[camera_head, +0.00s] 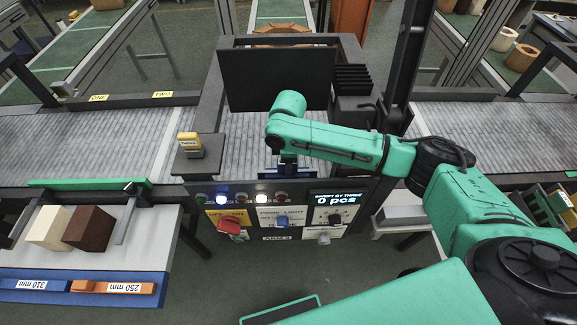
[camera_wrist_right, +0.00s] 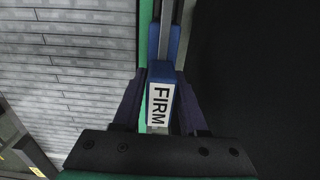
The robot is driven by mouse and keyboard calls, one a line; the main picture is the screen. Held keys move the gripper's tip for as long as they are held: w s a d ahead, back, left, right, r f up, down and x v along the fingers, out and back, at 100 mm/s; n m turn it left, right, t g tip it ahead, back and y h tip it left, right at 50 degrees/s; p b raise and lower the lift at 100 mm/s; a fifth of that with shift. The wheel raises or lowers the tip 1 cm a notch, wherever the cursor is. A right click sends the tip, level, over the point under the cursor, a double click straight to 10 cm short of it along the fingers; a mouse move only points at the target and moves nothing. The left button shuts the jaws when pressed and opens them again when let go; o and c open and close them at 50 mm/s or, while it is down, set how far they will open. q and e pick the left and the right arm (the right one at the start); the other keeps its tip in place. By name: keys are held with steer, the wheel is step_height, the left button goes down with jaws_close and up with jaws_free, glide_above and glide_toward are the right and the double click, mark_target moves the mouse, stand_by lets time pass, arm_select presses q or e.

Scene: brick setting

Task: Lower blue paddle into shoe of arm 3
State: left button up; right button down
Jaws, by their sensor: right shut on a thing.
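My right gripper (camera_head: 287,160) is above the front edge of the conveyor, just behind the control panel (camera_head: 280,215). In the wrist view its dark fingers (camera_wrist_right: 160,88) are shut on the blue paddle (camera_wrist_right: 161,78), which carries a white label reading FIRM. The paddle lies along a narrow grey bar (camera_wrist_right: 166,25) running away from the gripper. In the head view a small dark blue part shows under the gripper, mostly hidden by it. The panel has a plate that seems to read ARM 3. I cannot make out the shoe or whether the paddle touches it. My left gripper is out of view.
A black upright plate (camera_head: 275,78) stands behind the gripper. A yellow-topped post (camera_head: 190,143) is to its left. The panel has a red knob (camera_head: 229,226) and a display reading 0 pcs. Brown and cream blocks (camera_head: 89,228) sit on the left table.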

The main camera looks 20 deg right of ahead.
steer(key=shift+f+b, duration=0.5)
steer(key=shift+f, duration=0.65)
steer(key=shift+c, duration=1.8)
jaws_free()
step_height(320, 180, up, 14)
steer(key=b, duration=0.3)
steer(key=shift+r, duration=0.3)
